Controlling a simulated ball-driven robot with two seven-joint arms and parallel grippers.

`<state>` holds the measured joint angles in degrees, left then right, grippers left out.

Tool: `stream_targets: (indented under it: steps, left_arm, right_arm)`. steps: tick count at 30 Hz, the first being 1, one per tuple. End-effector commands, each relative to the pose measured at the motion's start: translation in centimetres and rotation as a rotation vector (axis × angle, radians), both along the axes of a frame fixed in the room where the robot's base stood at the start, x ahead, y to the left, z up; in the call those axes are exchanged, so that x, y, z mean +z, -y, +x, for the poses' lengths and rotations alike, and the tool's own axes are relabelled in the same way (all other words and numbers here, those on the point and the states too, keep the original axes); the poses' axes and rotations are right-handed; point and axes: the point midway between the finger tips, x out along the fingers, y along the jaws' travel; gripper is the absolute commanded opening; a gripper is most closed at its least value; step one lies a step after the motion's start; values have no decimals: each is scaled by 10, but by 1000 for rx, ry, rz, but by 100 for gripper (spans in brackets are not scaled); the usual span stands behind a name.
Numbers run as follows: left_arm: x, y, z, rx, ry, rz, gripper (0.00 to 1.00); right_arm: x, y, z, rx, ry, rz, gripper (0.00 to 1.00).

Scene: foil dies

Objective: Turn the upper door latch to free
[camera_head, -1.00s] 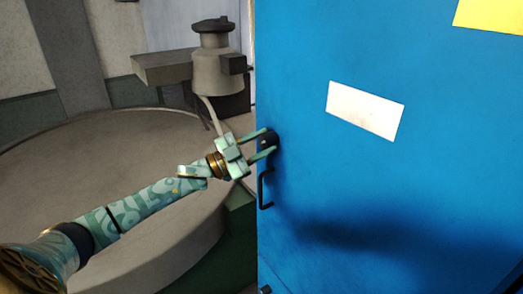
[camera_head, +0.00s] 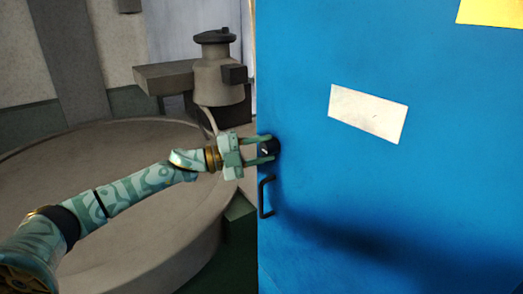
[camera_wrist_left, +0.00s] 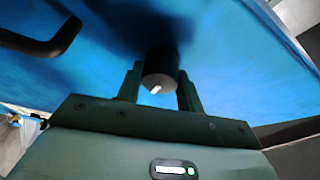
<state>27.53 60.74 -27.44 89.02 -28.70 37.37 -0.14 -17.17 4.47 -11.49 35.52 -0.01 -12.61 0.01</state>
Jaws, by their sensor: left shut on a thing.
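The upper door latch (camera_head: 269,146) is a dark round knob at the left edge of the blue door (camera_head: 400,190), just above the handle. In the left wrist view the latch (camera_wrist_left: 162,66) shows as a dark cylinder with a short white mark on its end. My left gripper (camera_head: 265,150) is shut on the latch, one finger above and one below it in the head view. The wrist view shows its two fingers (camera_wrist_left: 160,88) on either side of the knob. My right gripper is not in view.
A black door handle (camera_head: 265,197) sits just below the latch, close to the fingers. A white label (camera_head: 367,114) and a yellow sheet (camera_head: 490,13) are on the door. A large round grey platform (camera_head: 110,200) and a grey machine (camera_head: 215,70) stand to the left.

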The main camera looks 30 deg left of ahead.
Motion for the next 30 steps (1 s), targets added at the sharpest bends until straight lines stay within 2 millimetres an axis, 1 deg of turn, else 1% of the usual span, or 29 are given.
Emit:
stream_targets:
  steps: [14,15,17,18,26,30]
  left_arm:
    - [-1,0,0,0,5,16,14]
    - [-1,0,0,0,5,16,40]
    - [-1,0,0,0,6,16,56]
    - [-1,0,0,0,6,16,59]
    - [-1,0,-1,0,5,13,59]
    - [-5,-9,-9,1,2,14,59]
  right_arm:
    - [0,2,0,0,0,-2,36]
    - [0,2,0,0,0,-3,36]
    - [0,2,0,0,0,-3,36]
    - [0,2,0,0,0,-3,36]
    - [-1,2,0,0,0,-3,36]
    - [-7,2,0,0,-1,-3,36]
